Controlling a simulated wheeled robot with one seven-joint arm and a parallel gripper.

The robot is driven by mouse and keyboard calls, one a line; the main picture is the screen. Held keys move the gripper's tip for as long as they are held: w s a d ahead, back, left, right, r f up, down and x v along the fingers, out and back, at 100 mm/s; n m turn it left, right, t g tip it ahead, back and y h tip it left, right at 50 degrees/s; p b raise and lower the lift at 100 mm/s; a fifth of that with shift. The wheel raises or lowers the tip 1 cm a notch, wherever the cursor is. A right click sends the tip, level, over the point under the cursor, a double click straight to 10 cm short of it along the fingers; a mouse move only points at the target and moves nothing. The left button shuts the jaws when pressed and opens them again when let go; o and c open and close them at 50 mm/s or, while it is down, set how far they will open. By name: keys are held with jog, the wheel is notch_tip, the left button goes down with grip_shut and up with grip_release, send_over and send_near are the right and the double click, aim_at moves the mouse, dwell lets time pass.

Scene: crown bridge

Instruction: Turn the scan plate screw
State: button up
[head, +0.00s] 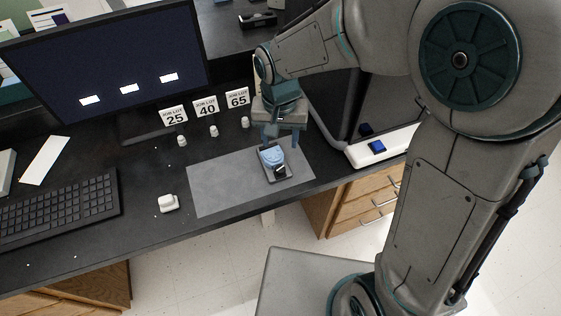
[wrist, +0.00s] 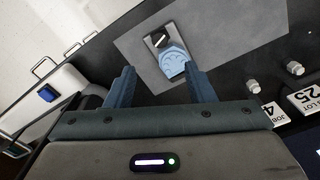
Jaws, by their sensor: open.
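The scan plate (head: 268,176) is a small dark plate on the grey mat, with a light-blue dental model (head: 271,158) on it. A small dark screw (head: 281,170) sits at its front; in the wrist view the screw (wrist: 159,41) shows as a dark piece with a pale bar, beside the blue model (wrist: 173,62). My gripper (head: 281,141) is open just behind and above the plate. In the wrist view its two blue fingers (wrist: 160,68) are spread, with the model between and beyond their tips. Nothing is held. Whether a finger touches the model is unclear.
The grey mat (head: 220,185) has free room left of the plate. A white block (head: 168,203) lies left of it. Small pale crowns stand before job-lot cards 25 (head: 174,115), 40 and 65. A black-and-white machine with a blue button (head: 377,147) stands right.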

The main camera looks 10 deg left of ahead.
aim_at(280, 168)
notch_tip(280, 168, down, 12)
jog(key=shift+r, duration=0.2)
jog(key=c, duration=1)
jog(key=shift+n, duration=0.3)
jog(key=n, duration=0.4)
jog(key=shift+n+b, duration=0.3)
jog(key=shift+b, duration=0.1)
jog(key=n, duration=0.5)
jog(key=shift+n, duration=0.4)
